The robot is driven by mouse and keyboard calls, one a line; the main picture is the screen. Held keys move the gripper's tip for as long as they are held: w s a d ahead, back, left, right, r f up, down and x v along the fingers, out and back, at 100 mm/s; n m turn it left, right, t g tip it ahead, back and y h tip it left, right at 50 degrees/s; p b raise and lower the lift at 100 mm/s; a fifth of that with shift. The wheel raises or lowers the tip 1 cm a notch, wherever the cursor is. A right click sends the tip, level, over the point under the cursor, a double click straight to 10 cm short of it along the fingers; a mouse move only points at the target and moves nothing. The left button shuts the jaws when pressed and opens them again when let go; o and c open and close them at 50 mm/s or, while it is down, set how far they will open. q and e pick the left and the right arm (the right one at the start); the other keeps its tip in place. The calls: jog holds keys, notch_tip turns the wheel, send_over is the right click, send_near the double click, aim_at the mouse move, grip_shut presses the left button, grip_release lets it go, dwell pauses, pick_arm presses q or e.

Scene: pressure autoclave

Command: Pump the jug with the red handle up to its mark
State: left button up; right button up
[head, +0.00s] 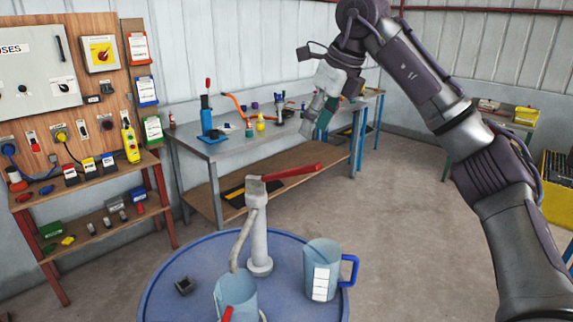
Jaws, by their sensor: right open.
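A hand pump (258,235) stands upright on the round blue table, with its red-gripped lever (291,172) pointing right. Its pale spout curves down to the jug with the red handle (236,288), at the bottom edge of the head view. That jug's red handle faces me and is partly cut off; its mark and water level cannot be made out. A second jug with a blue handle (321,262) and a white scale stands to the right. My right gripper (315,122) is open, above and beyond the lever, apart from it. My left gripper is out of view.
The round blue table (163,288) also holds a small dark block (184,286). Behind stands a grey workbench (190,138) with tools. A shelf and switch panel (37,75) are at the left. Open floor lies right of the table.

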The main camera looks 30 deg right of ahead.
aim_at(298, 172)
jog(key=shift+s+a+f, duration=0.2)
jog(key=shift+s+f, duration=0.4)
jog(key=shift+s, duration=0.15)
jog(key=p+x, duration=0.1)
jog(key=x, duration=0.2)
jog(key=shift+a+f, duration=0.1)
jog(key=shift+f, duration=0.15)
jog(key=x, duration=0.2)
jog(key=p+x, duration=0.1)
jog(key=x, duration=0.1)
jog(key=shift+w, duration=0.45)
jog(key=shift+p+x, duration=0.3)
jog(key=shift+x, duration=0.85)
jog(key=shift+a+f, duration=0.1)
jog(key=shift+f, duration=0.25)
jog(key=shift+w+f, duration=0.15)
jog(key=shift+f, duration=0.25)
jog(key=shift+c, duration=0.2)
jog(key=c, duration=0.8)
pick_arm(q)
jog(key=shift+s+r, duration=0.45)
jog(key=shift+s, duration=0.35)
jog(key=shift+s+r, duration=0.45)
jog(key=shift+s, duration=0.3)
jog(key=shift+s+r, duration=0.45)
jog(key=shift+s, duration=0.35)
pick_arm(e)
grip_shut()
